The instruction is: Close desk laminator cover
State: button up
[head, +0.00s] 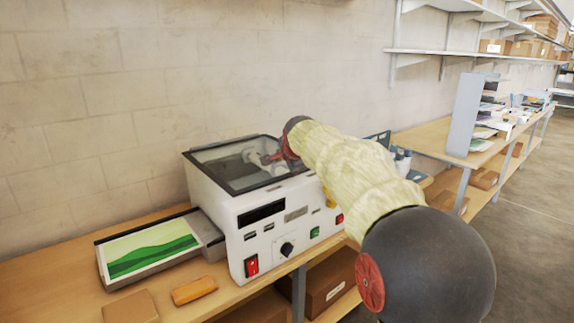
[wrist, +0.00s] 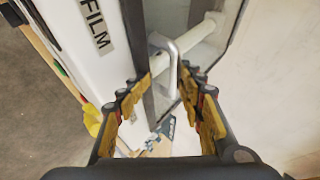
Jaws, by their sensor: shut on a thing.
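The white desk laminator (head: 285,222) stands on the wooden bench. Its cover (head: 225,172) is a clear panel in a dark frame over the top; it looks low, but whether it is fully down I cannot tell. In the wrist view the cover's dark frame (wrist: 140,45) and clear panel show, with a white roller behind. A metal loop handle (wrist: 168,62) stands between my fingers. My gripper (wrist: 165,85) is shut on this handle. In the head view my gripper (head: 268,158) is at the cover's right part, and my arm hides the laminator's right end.
A tray with a green printed sheet (head: 150,249) sticks out at the laminator's left. A cardboard box (head: 131,306) and an orange block (head: 194,290) lie in front. A wall is close behind. Another bench (head: 425,137) with a grey rack stands to the right.

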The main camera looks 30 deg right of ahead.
notch_tip(320, 180, down, 2)
jog(key=shift+s+f, duration=0.1)
jog(key=shift+o, duration=0.2)
jog(key=shift+s+a+r, duration=0.1)
jog(key=shift+s+r, duration=0.15)
jog(key=shift+r, duration=0.15)
jog(key=v, duration=0.6)
jog(key=shift+w+r, duration=0.15)
jog(key=shift+r, duration=0.2)
jog(key=shift+c, duration=0.2)
jog(key=shift+s+a+r, duration=0.1)
jog(key=shift+s+r, duration=0.45)
jog(key=shift+r, duration=0.3)
